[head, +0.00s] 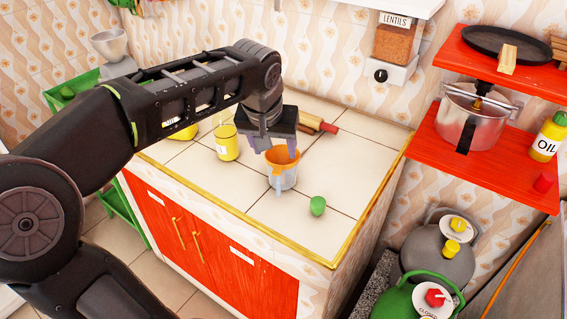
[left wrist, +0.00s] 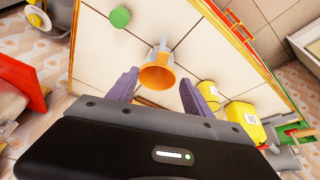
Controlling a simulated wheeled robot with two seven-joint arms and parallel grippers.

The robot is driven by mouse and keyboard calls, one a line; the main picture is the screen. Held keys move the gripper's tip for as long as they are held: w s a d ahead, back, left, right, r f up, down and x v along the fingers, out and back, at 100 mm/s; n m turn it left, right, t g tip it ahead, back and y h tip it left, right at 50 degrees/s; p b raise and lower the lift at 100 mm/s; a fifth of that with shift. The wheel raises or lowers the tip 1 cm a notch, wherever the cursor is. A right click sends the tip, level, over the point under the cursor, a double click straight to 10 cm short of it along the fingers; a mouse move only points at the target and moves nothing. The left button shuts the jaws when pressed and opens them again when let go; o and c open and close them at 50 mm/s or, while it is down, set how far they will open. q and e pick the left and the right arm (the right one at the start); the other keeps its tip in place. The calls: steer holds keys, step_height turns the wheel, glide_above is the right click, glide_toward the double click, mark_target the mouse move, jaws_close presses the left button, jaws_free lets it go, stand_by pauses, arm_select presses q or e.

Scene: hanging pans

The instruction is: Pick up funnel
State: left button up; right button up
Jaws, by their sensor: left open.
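My left gripper (head: 272,146) is open and points down just above the funnel. In the left wrist view its two purple-grey fingers (left wrist: 159,84) stand apart, one on each side of the funnel, and do not visibly touch it. My right gripper is not in view.
A green lid-like piece (head: 317,206) lies right of the cup. A yellow-labelled jar (head: 227,141) stands left, and a rolling pin (head: 318,124) lies behind. Red shelves (head: 470,150) with a pot (head: 470,118) are at the right.

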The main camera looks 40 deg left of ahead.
mark_target(279, 166)
arm_select(q)
steer(key=shift+x, duration=1.3)
steer(key=p+x, duration=0.1)
steer(key=x, duration=0.4)
steer(key=shift+s+f, duration=0.1)
steer(key=shift+f, duration=0.1)
steer(key=shift+c, duration=0.3)
jaws_close()
